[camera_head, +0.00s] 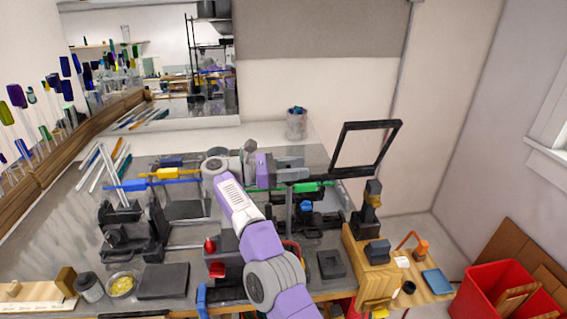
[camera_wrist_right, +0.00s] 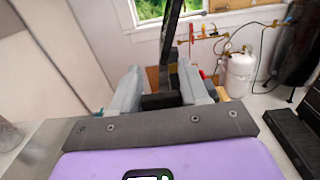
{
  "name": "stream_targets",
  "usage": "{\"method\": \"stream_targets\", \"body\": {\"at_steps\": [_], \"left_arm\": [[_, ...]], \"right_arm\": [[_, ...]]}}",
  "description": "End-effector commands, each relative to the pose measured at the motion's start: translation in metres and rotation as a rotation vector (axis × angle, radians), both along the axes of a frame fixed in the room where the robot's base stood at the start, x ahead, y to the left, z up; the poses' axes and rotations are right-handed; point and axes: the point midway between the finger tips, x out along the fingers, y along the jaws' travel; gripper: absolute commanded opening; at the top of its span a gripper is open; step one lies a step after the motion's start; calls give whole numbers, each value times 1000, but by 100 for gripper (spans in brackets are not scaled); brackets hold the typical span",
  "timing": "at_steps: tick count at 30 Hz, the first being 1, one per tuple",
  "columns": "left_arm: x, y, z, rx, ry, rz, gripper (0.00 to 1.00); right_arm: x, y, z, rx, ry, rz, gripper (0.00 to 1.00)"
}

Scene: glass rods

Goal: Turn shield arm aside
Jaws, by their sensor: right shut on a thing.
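The shield is a black square frame (camera_head: 342,150) with a clear pane, standing upright at the right back of the bench. A dark shield arm (camera_head: 325,173) runs from its lower edge leftward to my right gripper (camera_head: 297,166). In the right wrist view, my right gripper (camera_wrist_right: 160,95) is shut on a dark piece of the shield arm (camera_wrist_right: 163,101) between its two grey fingers. A dark bar (camera_wrist_right: 171,40) rises beyond the fingers. My left gripper is not in view.
Black roller stands (camera_head: 132,232) and coloured rods (camera_head: 150,184) lie left of my right arm. A wooden block stand (camera_head: 372,272) with tools is at the front right. A glass jar (camera_head: 296,124) stands behind. A red bin (camera_head: 500,290) is right of the bench.

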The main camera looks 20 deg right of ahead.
Motion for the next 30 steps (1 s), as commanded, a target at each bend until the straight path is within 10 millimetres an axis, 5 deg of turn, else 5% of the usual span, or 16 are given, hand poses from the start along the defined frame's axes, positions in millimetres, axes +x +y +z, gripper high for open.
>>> {"method": "stream_targets", "body": {"at_steps": [20,21,24,30], "left_arm": [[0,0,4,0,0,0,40],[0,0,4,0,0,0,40],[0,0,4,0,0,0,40],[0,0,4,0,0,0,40]], "right_arm": [[-6,-9,-4,4,6,-51,0],[-6,-9,-4,5,6,-51,49],[-6,-9,-4,4,6,-51,65],[-6,-9,-2,2,4,-48,66]]}}
